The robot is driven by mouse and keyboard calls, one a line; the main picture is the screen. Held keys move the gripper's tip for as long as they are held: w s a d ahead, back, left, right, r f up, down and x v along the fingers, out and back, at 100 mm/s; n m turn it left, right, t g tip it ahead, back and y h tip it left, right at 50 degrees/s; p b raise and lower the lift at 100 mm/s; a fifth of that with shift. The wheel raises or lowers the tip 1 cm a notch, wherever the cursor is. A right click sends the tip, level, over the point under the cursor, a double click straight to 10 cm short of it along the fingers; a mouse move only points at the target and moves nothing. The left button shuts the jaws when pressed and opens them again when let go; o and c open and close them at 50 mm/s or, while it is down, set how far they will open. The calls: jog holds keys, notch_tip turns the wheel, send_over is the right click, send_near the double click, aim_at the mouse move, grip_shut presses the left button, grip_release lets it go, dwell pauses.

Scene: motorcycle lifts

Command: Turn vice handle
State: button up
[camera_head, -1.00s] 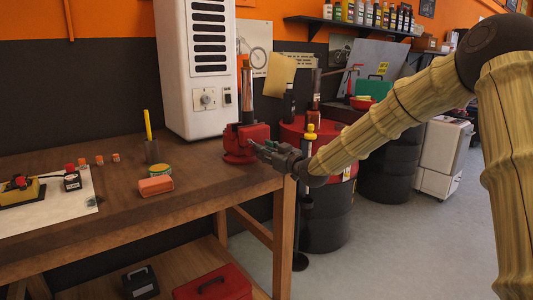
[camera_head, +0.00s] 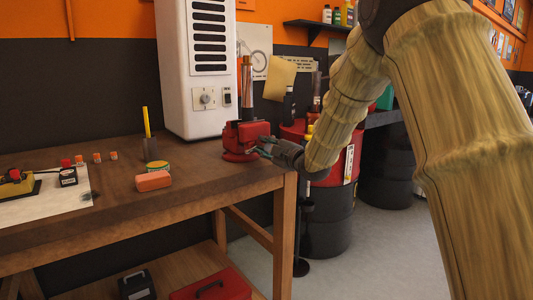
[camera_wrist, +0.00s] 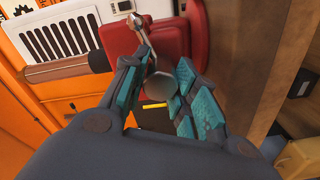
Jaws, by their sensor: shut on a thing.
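The red vice (camera_head: 240,135) stands at the right end of the wooden workbench, and its red body (camera_wrist: 185,35) fills the upper middle of the wrist view. Its metal handle (camera_wrist: 141,22), a thin bar with a round knob, runs down between my fingers. My gripper (camera_wrist: 164,68) is shut on the handle, with teal finger pads on both sides of it. In the head view my gripper (camera_head: 266,146) is small and reaches the front right of the vice; the handle is mostly hidden there.
The workbench (camera_head: 205,185) holds an orange block (camera_head: 153,181), a dark pen cup (camera_head: 152,150) and a white heater-like box (camera_head: 190,110) behind. Red and black drums (camera_head: 330,215) stand right of the bench. A red toolbox (camera_head: 215,287) lies on the lower shelf.

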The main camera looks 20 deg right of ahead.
jog(key=n+b, duration=0.2)
jog(key=n, duration=0.1)
jog(key=shift+r+n, duration=0.1)
jog(key=shift+n, duration=0.3)
jog(key=shift+n+b, duration=0.6)
jog(key=shift+w+d+r, duration=0.1)
jog(key=shift+r, duration=0.1)
jog(key=o, duration=1)
jog(key=shift+f, duration=0.25)
jog(key=v, duration=1.2)
